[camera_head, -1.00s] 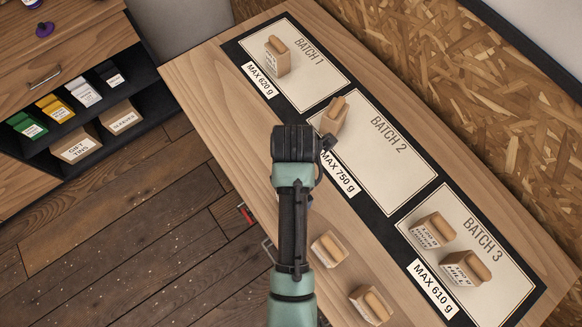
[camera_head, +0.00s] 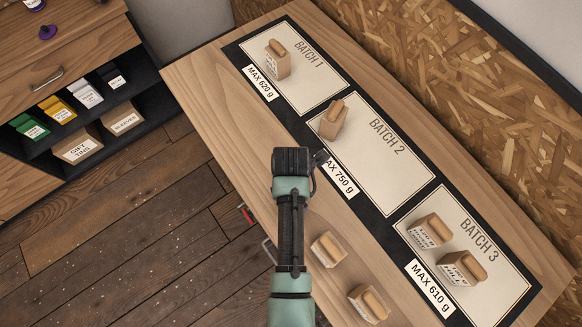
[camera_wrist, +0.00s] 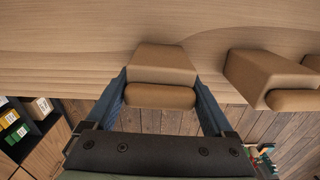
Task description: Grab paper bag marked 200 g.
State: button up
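A plain brown paper bag (camera_wrist: 162,62) with a rolled top stands at the table's edge in the wrist view. My gripper (camera_wrist: 160,88) is open, with one blue finger on each side of this bag; the gaps look narrow. No label shows on it, so I cannot read a weight. In the head view my arm hides the fingers and probably this bag. Two other bags stand by the front edge there, one nearer (camera_head: 370,303) and one beside my arm (camera_head: 328,249). In the wrist view another bag (camera_wrist: 262,75) stands to the right. No 200 g mark is legible.
A black mat has cards for Batch 1 (camera_head: 315,85), Batch 2 (camera_head: 385,170) and Batch 3 (camera_head: 440,205). One bag stands on Batch 1 (camera_head: 277,62), one on Batch 2 (camera_head: 332,120), two on Batch 3. A shelf (camera_head: 95,150) stands left, across open floor.

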jog(key=c, duration=1)
jog(key=shift+r, duration=0.1)
